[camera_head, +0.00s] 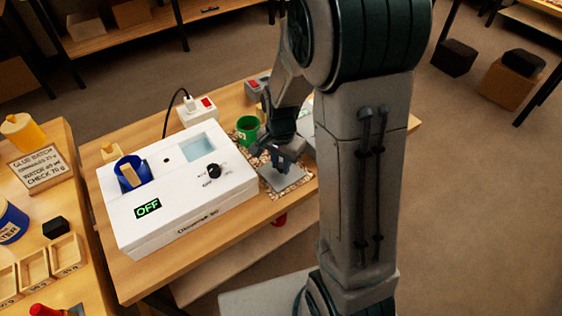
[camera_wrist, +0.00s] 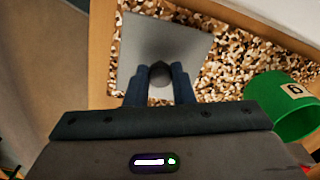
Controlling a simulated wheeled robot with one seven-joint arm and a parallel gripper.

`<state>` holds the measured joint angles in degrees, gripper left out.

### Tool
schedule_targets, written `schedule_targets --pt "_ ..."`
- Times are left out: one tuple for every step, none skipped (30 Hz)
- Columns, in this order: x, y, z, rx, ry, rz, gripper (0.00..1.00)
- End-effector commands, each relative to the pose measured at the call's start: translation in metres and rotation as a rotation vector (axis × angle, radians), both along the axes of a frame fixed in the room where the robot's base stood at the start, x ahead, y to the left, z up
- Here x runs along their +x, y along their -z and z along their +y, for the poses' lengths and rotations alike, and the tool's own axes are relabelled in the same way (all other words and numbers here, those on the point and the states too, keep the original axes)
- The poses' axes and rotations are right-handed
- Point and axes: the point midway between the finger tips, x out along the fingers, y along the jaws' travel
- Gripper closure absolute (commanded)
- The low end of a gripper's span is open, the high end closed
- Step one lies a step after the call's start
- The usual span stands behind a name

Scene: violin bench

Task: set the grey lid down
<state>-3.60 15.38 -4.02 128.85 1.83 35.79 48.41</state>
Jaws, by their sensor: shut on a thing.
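The grey lid (camera_wrist: 192,48) is a flat square plate with a dark round knob (camera_wrist: 160,73). In the wrist view my gripper (camera_wrist: 160,76) has its two fingers closed on either side of that knob. The lid is over or on a bed of brown and cream chips (camera_wrist: 258,60); I cannot tell whether it touches them. In the head view the lid (camera_head: 277,179) shows below my gripper (camera_head: 284,165), at the right end of the white machine. Part of the lid is hidden by the fingers.
The white machine (camera_head: 200,222) reads OFF and has a blue container (camera_head: 132,172) set in it. A white plug box (camera_head: 198,111) stands behind the machine.

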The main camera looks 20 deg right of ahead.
Motion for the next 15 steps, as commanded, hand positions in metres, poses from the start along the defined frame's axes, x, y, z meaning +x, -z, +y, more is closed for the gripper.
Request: schedule_targets --pt "-0.0001 0.0033 0.0001 0.0 0.0 0.0 1.0" --pt "-0.0001 0.0032 0.0001 0.0 0.0 0.0 0.75" --pt "-0.0001 0.0022 0.0001 0.0 0.0 0.0 0.64" --pt "-0.0001 0.0021 0.0001 0.0 0.0 0.0 0.56" --pt "-0.0001 0.0021 0.0001 0.0 0.0 0.0 0.56" --pt "-0.0001 0.0021 0.0 0.0 0.0 0.0 0.56" --pt "-0.0001 0.0021 0.0 0.0 0.0 0.0 0.56" --pt "-0.0001 0.002 0.0001 0.0 0.0 0.0 0.56" --pt "-0.0001 0.002 0.0 0.0 0.0 0.0 0.56" --pt "-0.0001 0.002 0.0 0.0 0.0 0.0 0.56" --pt "-0.0001 0.002 0.0 0.0 0.0 0.0 0.56" --pt "-0.0001 0.0016 -0.0001 0.0 0.0 0.0 0.56" --pt "0.0 0.0008 0.0 0.0 0.0 0.0 0.56" --pt "0.0 -0.0004 0.0 0.0 0.0 0.0 0.56" --pt "0.0 -0.0028 0.0 0.0 0.0 0.0 0.56"
